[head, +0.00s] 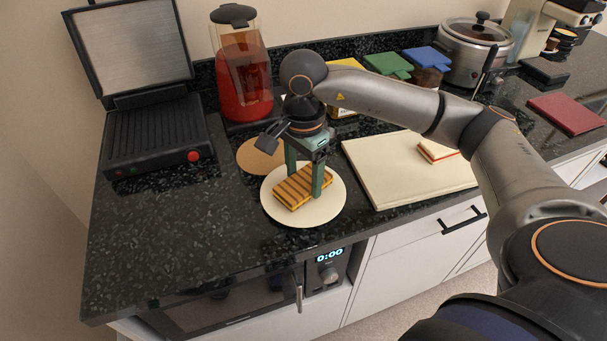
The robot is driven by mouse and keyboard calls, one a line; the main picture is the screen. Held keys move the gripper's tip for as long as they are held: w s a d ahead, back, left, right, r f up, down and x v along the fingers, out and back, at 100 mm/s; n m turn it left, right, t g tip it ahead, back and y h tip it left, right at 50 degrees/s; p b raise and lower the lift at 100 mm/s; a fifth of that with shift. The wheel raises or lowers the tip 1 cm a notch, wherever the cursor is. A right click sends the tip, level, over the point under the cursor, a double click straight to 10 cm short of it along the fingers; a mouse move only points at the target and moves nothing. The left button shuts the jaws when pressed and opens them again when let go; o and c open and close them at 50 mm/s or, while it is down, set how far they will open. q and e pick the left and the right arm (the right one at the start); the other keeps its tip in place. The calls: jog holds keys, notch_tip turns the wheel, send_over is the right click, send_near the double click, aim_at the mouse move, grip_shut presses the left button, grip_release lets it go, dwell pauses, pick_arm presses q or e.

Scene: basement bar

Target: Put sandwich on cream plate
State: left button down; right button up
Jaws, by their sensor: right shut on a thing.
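A grilled sandwich (298,190) with dark stripes and a yellowish edge is at the cream plate (281,215), over its middle. My right gripper (304,184) points down from above, its two green fingers on either side of the sandwich and shut on it. I cannot tell whether the sandwich rests on the plate or is just above it. The round plate lies flat on the dark counter. My left gripper is not in view.
An open grill press (158,137) stands at left, with a red blender (243,80) beside it. A brown round board (254,158) lies just behind the plate. A cream cutting board (388,184) with another sandwich (436,152) is at right. The counter's front left is clear.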

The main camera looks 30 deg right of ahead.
aim_at(303, 181)
jog(key=shift+f, duration=0.2)
jog(key=shift+f, duration=0.1)
jog(key=shift+f+b, duration=0.15)
jog(key=shift+b, duration=0.15)
jog(key=o, duration=1.5)
jog(key=shift+o, duration=0.2)
jog(key=shift+r+p, duration=0.3)
notch_tip(303, 181, up, 12)
jog(key=shift+p, duration=0.35)
